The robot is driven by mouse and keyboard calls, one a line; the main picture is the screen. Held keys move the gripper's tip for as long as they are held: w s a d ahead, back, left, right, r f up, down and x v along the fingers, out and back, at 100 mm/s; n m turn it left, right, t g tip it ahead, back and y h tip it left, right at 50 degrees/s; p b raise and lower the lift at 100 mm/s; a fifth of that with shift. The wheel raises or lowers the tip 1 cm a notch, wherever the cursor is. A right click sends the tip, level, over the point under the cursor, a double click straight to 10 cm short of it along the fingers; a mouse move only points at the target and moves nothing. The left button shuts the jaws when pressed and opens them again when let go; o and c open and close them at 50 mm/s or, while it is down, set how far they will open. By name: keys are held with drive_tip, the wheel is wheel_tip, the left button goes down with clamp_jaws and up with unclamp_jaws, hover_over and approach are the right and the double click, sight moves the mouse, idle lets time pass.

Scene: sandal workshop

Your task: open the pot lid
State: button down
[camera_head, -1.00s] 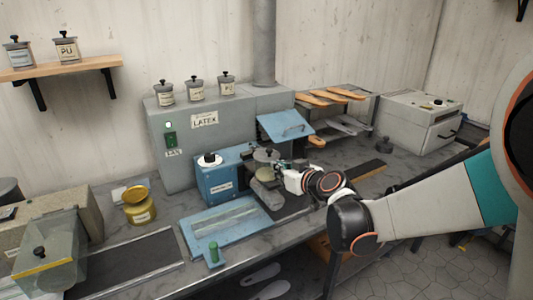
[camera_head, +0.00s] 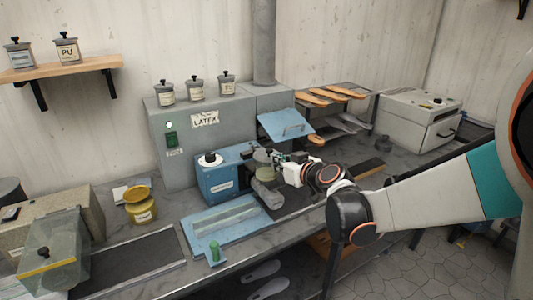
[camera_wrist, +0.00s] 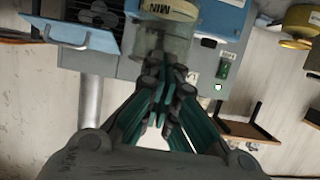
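The pot is a clear glass jar (camera_head: 265,172) with a grey lid (camera_head: 262,155), standing at the blue machine on the bench. In the wrist view the jar (camera_wrist: 165,42) is at the top centre, upside down, with a yellow label. My gripper (camera_head: 279,160) is at the jar's right side, near lid height. In the wrist view its green-sided fingers (camera_wrist: 165,72) are drawn close together in front of the jar. They hide the lid and its knob there, so I cannot see anything held between them.
A blue machine (camera_head: 221,181) stands left of the jar, with a blue tray (camera_head: 222,227) in front. A tilted blue flap (camera_head: 286,127) is behind my gripper. A yellow tin (camera_head: 140,207) is at left. Three lidded jars stand on the grey latex cabinet (camera_head: 173,165).

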drive_tip(key=shift+w+a+r+p, duration=0.2)
drive_tip(key=shift+w+r+p, duration=0.05)
drive_tip(key=shift+r, duration=0.35)
drive_tip(key=shift+w+a+r+p, duration=0.15)
drive_tip(key=shift+w+r+p, duration=0.1)
drive_tip(key=shift+r, duration=0.45)
